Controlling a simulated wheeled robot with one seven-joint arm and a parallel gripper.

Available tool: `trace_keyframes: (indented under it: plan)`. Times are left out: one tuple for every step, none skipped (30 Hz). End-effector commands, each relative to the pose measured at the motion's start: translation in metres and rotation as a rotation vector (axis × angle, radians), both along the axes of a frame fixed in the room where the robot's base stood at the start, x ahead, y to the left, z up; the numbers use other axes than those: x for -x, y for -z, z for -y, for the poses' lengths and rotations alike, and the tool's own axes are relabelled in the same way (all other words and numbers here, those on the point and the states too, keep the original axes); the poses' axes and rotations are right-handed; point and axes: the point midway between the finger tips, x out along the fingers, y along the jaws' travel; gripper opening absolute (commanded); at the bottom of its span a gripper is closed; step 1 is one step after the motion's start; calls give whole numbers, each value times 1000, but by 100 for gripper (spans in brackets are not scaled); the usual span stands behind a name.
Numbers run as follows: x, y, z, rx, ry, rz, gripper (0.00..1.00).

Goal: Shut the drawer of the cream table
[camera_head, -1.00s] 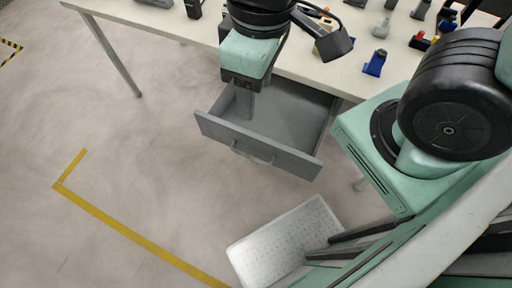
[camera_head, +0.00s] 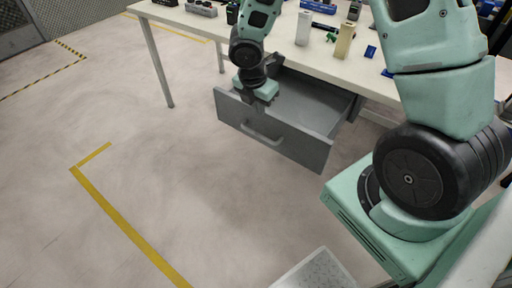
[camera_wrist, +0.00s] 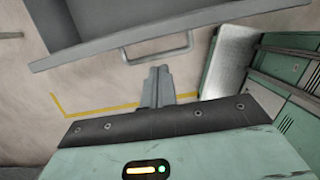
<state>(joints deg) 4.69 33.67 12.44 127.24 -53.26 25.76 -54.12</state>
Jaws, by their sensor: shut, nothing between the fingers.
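The cream table (camera_head: 335,68) has its grey drawer (camera_head: 290,143) pulled well out, with the empty-looking interior showing. A bar handle (camera_head: 262,135) is on the drawer's front; the handle also shows in the wrist view (camera_wrist: 157,50). My gripper (camera_head: 264,98) shows over the left part of the drawer's front rim in the head view. In the wrist view, my gripper (camera_wrist: 158,70) has its fingers together and empty, just below the handle in the picture, over the floor side of the front panel. Whether it touches the drawer cannot be told.
Small tools and blocks, among them a pale upright block (camera_head: 345,40), stand on the table. A speckled light box (camera_head: 315,272) is on the floor near my base. Yellow tape (camera_head: 125,230) marks the floor. The floor in front of the drawer is clear.

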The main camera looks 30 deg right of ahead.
Motion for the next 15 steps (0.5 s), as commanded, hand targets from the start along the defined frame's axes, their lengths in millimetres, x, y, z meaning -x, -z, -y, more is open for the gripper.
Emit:
trace_keyframes:
  plan:
    - [-1, 6, 3, 2, -10, -3, 0]
    - [-2, 8, 3, 2, -14, -4, 0]
    - [-2, 12, 4, 3, -15, -4, 0]
    - [-2, 15, 5, 2, -14, -4, 0]
    - [-2, 19, 6, 2, -14, -4, 0]
    - [-2, 26, 7, 3, -15, -6, 0]
    - [-3, 31, 8, 3, -14, -6, 0]
    - [-3, 37, 9, 3, -14, -5, 0]
    - [-4, 44, 11, 3, -14, -6, 0]
    - [-4, 50, 12, 3, -14, -6, 0]
    - [-5, 55, 13, 3, -14, -5, 0]
    - [-5, 62, 15, 3, -14, -5, 0]
    - [-6, 67, 16, 3, -13, -5, 0]
    - [-6, 71, 17, 3, -13, -5, 0]
    - [-7, 77, 19, 3, -13, -5, 0]
